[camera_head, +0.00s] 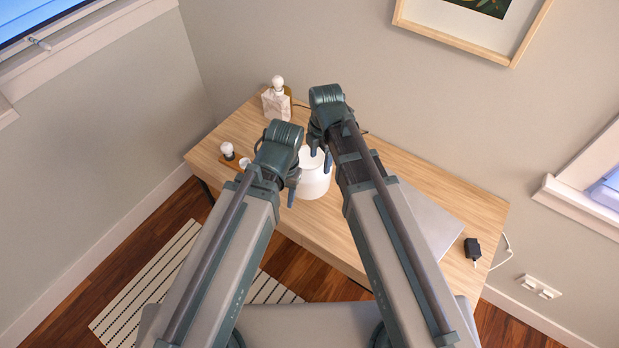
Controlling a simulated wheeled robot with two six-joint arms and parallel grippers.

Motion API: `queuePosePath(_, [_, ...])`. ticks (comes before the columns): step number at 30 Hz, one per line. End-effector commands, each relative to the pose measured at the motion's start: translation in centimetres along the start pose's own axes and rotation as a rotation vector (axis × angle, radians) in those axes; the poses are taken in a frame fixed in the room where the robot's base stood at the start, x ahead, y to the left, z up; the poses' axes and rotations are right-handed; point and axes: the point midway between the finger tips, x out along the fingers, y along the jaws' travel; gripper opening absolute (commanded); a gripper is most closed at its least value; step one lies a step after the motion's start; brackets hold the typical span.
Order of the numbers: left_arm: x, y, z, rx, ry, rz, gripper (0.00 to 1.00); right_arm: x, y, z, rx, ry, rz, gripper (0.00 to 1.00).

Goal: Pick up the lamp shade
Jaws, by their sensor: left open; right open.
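The white lamp shade (315,183) stands on the wooden desk near its front edge, between my two grippers. My arms hide part of its top and sides. My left gripper (291,190) is at the shade's left side, with a dark finger close to its wall. My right gripper (320,160) is over the shade's upper right part, with fingers pointing down at its rim. Both grippers are open. I cannot tell whether any finger touches the shade. A lamp base with a white bulb (276,101) stands at the back left of the desk.
The wooden desk (455,205) stands against the walls. A small bulb (227,150) on a wooden piece and a white cup (245,163) are at the left. A grey laptop (432,222) lies right of my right arm, with a black adapter (472,249) beyond. A striped rug (150,275) is below.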

Motion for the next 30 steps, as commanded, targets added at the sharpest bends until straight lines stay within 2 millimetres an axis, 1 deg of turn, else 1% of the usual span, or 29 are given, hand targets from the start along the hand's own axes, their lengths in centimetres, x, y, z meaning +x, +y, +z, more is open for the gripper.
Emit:
queuePosePath(1, [1.6, 0.1, -0.1, 0.0, 0.0, 0.0, 0.5, 1.6, 0.0, 0.0, 0.0, 0.0, 0.0, 0.7])
queuePosePath(7, [4.2, 0.4, -0.2, -0.001, 0.0, 0.0, 0.5, 4.2, 0.0, 0.0, 0.0, 0.0, 0.0, 0.7])
queuePosePath(10, [4.8, 0.5, -0.3, -0.001, 0.0, 0.0, 0.5, 4.9, 0.0, 0.0, 0.0, 0.0, 0.0, 0.7])
queuePosePath(16, [4.8, 0.5, -0.3, -0.001, 0.0, 0.0, 0.5, 4.8, 0.0, 0.0, 0.001, 0.0, 0.0, 0.7])
queuePosePath(20, [5.3, 0.5, -0.3, -0.001, 0.0, 0.0, 0.5, 5.4, 0.0, 0.1, 0.001, 0.0, 0.0, 0.7])
queuePosePath(23, [6.3, 0.6, -0.4, -0.001, 0.0, 0.0, 0.5, 6.4, 0.0, 0.2, 0.001, 0.0, 0.0, 0.7])
queuePosePath(30, [9.3, 0.9, -0.6, -0.001, 0.0, 0.0, 0.5, 9.4, -0.1, 0.4, 0.0, 0.0, 0.0, 0.7])
